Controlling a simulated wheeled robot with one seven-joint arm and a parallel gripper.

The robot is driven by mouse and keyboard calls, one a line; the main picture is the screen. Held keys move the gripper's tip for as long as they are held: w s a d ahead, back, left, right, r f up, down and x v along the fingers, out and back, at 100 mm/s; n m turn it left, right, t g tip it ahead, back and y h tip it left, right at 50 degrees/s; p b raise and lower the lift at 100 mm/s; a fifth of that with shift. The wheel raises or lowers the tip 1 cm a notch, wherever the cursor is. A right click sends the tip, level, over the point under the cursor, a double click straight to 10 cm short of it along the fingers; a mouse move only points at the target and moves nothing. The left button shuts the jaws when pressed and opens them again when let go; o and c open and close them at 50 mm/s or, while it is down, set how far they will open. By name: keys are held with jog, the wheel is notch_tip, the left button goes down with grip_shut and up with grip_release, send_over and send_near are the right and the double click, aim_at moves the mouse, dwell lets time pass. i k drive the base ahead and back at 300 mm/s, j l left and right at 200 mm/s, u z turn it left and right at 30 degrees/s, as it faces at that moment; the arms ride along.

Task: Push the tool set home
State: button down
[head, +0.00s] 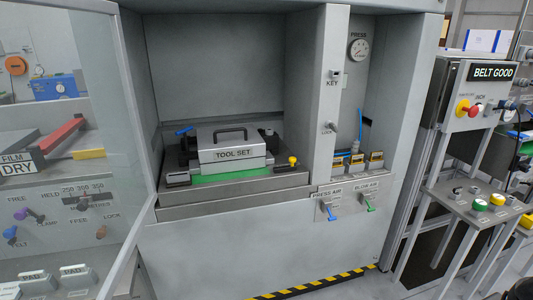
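The tool set (232,150) is a grey block with a dark carry handle on top and a "TOOL SET" label on its front. It sits inside the grey press bay on a stepped metal bed (240,189), with a green strip (230,174) below its front edge. A blue lever (184,131) is at its back left and a yellow knob (293,161) at its front right. The tool set's back edge is hidden, so I cannot tell whether it touches anything behind. My gripper is not in view.
A clear door panel (75,140) stands at the left of the bay. Right of the bay are a post with a key switch (336,76), a gauge (359,48) and blue and green air levers (369,205). A "BELT GOOD" cabinet (475,110) stands further right.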

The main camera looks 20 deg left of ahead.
aim_at(221, 149)
jog(key=i+l, duration=0.2)
jog(key=i, duration=0.2)
jog(key=i+l+u, duration=0.1)
jog(key=i, duration=0.3)
jog(key=i+j+u, duration=0.1)
jog(key=i+j, duration=0.65)
jog(key=j, duration=0.35)
jog(key=i+j, duration=0.1)
jog(key=j, duration=0.35)
